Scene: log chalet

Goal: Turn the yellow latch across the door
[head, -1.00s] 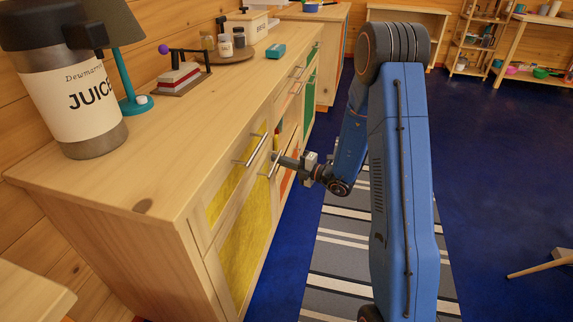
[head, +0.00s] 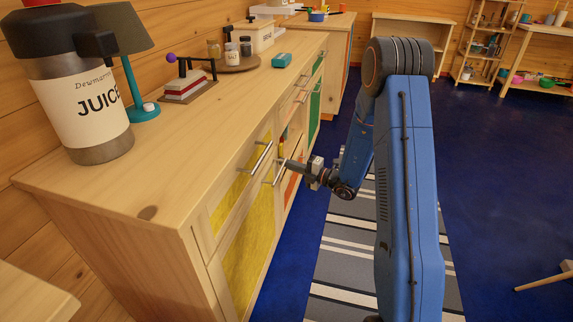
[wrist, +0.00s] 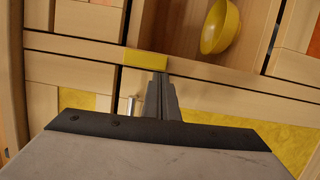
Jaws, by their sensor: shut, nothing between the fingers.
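The yellow latch (wrist: 146,58) is a small block on a wooden strip of the cabinet front in the wrist view. It lies lengthwise along the strip. In the head view only a small yellow bit (head: 281,147) shows there, near my gripper. My gripper (wrist: 160,76) is shut and empty, its fingertips at the lower right edge of the latch. I cannot tell whether they touch it. In the head view my gripper (head: 284,163) is at the cabinet front, close to the bar handles. Which door the latch crosses is unclear.
A yellow bowl (wrist: 222,27) sits in an open compartment beside the latch. Bar handles (head: 261,158) stick out near my gripper. A juice bottle (head: 82,100), a lamp (head: 130,70) and jars stand on the cabinet top (head: 170,165).

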